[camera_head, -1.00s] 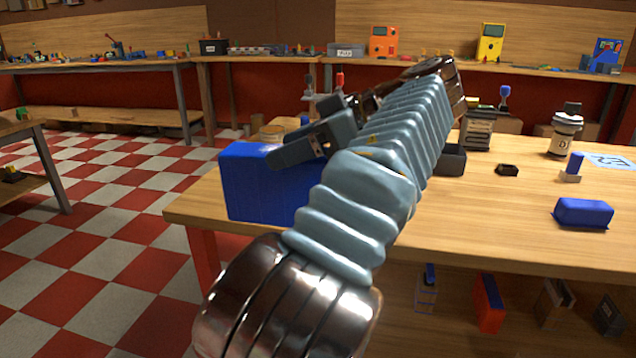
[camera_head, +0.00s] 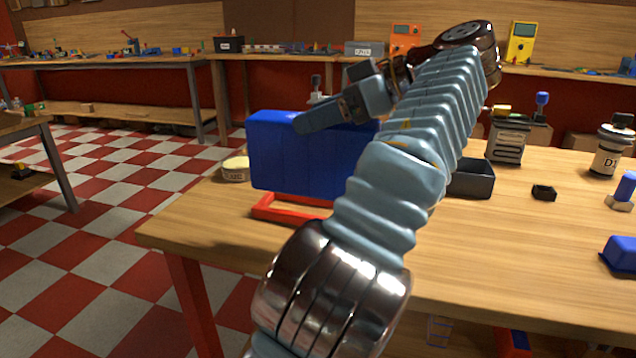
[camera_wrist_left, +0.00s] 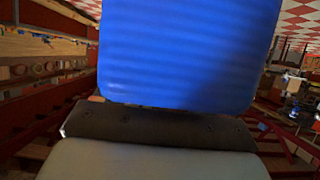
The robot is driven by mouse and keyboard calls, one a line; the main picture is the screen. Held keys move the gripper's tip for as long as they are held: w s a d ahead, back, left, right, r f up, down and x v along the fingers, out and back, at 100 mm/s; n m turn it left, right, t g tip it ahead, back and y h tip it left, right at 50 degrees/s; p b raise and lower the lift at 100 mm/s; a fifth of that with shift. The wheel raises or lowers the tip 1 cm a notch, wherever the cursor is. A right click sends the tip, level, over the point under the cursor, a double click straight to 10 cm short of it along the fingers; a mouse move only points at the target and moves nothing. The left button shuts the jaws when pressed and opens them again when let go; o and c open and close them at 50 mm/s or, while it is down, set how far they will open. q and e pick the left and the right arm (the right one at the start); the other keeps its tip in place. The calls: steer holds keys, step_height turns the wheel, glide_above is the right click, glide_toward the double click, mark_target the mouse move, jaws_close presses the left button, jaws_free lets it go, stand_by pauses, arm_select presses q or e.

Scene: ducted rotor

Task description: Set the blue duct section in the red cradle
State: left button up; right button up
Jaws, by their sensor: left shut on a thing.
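The blue duct section (camera_head: 290,160) is a large blue block with rounded edges. My left gripper (camera_head: 325,118) is shut on its upper part in the head view. In the left wrist view the blue duct section (camera_wrist_left: 185,50) fills the upper middle, in front of the gripper (camera_wrist_left: 160,125). The red cradle (camera_head: 275,212) is a low red frame on the table's left part. The block is upright just above the cradle in the picture; its right side and most of the cradle's right part are hidden by my arm. I cannot tell whether the two touch. My right gripper is not in view.
A cream round roll (camera_head: 235,169) stands left of the block. A dark open tray (camera_head: 472,182) and a small black part (camera_head: 543,192) lie to the right. A blue block (camera_head: 621,254) is at the right edge. The wooden table's front middle (camera_head: 480,260) is clear.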

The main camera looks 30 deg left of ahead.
arm_select(q)
steer(key=w+a+f, duration=0.5)
steer(key=w+f, duration=0.4)
steer(key=f, duration=0.2)
steer(key=shift+a+f+p, duration=0.25)
steer(key=shift+a+p, duration=0.1)
steer(key=shift+p, duration=0.05)
steer(key=shift+w+f, duration=0.1)
steer(key=shift+f+b, duration=0.15)
steer(key=shift+b, duration=0.15)
steer(key=o, duration=1.5)
